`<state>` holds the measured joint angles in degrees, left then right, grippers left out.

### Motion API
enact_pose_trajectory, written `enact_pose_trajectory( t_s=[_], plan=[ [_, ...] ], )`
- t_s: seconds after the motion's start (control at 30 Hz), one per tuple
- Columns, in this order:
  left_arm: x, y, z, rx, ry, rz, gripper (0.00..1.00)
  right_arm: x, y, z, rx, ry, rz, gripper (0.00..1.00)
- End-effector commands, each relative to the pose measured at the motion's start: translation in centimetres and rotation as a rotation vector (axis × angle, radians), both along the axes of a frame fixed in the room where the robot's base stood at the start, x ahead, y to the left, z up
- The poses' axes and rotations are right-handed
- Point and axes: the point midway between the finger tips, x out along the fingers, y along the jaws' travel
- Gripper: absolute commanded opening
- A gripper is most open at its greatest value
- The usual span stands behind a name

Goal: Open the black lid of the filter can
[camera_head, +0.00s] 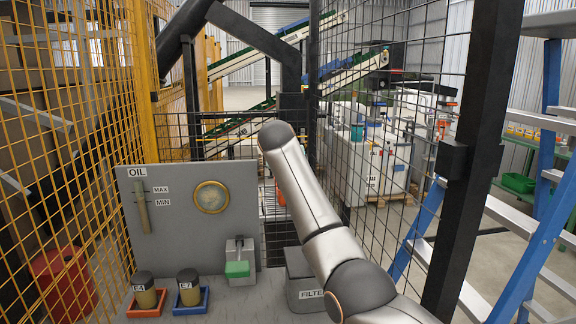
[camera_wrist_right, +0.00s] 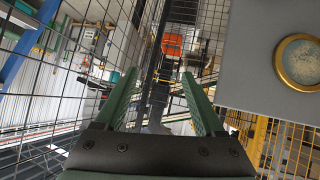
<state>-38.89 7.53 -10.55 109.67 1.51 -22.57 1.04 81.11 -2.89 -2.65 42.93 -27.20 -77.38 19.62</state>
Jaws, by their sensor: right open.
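The filter can (camera_head: 306,294) is a dark grey box with a FILTER label, standing at the right end of the bench. Its black lid (camera_head: 297,262) lies over the top and looks shut; my right arm hides its right part. The can does not show in the right wrist view. My right gripper (camera_wrist_right: 160,74) is open and empty, its two green fingers apart in front of the wire fence. In the head view only my right arm shows, reaching up over the can; its fingers are not visible there. My left gripper is in neither view.
A grey OIL panel (camera_head: 180,240) with a round brass gauge (camera_head: 211,197) stands behind the bench. Two dark-capped jars, E4 (camera_head: 145,297) and E7 (camera_head: 188,294), stand in trays. Wire fence (camera_head: 375,130) encloses the right side.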

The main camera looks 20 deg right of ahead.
Motion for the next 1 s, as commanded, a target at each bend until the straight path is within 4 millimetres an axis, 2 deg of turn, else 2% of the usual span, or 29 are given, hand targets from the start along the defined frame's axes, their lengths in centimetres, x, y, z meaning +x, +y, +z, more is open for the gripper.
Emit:
enact_pose_trajectory(
  t_s=[0.1,0.3,0.5,0.7,1.0],
  plan=[
    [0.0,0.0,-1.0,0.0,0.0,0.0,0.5,-1.1,0.8,0.6,0.001,-0.004,0.002,0.71],
    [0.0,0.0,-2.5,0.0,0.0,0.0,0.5,-4.1,2.7,3.2,0.0,-0.006,0.004,0.71],
    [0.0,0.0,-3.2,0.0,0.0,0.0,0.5,-6.7,4.2,5.5,-0.001,-0.004,0.002,0.71],
    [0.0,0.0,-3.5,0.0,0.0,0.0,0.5,-7.8,4.9,6.4,0.0,0.0,0.002,0.71],
    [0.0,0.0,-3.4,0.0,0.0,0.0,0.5,-7.9,5.0,6.6,0.0,0.0,0.001,0.71]
  ],
)
